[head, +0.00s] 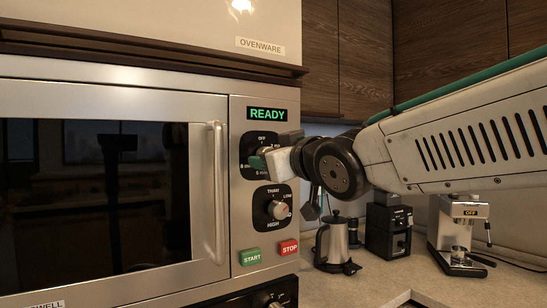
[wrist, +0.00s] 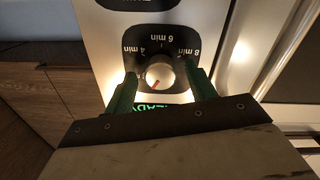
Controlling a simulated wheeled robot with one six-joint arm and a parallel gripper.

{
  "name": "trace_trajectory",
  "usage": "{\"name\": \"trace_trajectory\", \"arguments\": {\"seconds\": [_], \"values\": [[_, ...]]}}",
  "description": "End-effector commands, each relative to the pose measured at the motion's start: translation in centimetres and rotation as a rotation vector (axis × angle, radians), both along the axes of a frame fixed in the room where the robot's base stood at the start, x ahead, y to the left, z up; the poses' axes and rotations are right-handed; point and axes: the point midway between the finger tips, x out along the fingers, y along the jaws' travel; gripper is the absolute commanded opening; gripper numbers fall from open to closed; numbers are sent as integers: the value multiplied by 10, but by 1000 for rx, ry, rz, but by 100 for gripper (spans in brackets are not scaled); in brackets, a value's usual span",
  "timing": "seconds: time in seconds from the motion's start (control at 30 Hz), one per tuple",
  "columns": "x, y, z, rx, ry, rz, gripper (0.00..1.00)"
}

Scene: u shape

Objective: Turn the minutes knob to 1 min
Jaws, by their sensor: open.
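The minutes knob is a round silver knob (wrist: 160,74) on a black dial plate marked 4 min, 6 min and 8 min in the wrist view. A red pointer line on it faces the lower left, toward the side with the READY display. In the head view its dial plate (head: 249,141) shows OFF at the top, and my gripper (head: 264,160) hides most of the knob. My gripper (wrist: 161,72) is open, with one green finger on each side of the knob. I cannot tell whether the fingers touch it.
The green READY display (head: 267,114) is above the dial. A power knob (head: 278,208) is below it, with START (head: 250,257) and STOP (head: 289,247) buttons lower. The microwave door handle (head: 216,190) is at left. A kettle (head: 334,243), grinder (head: 388,228) and coffee machine (head: 459,225) stand at right.

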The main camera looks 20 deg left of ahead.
Motion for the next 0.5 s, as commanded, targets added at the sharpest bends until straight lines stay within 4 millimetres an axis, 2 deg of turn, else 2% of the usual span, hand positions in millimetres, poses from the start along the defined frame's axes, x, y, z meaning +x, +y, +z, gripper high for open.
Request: {"name": "trace_trajectory", "arguments": {"seconds": [0.17, 0.5], "values": [[-6, -7, 1, 1, -1, 0, 56], [-42, -48, 2, 0, -2, -1, 56]]}}
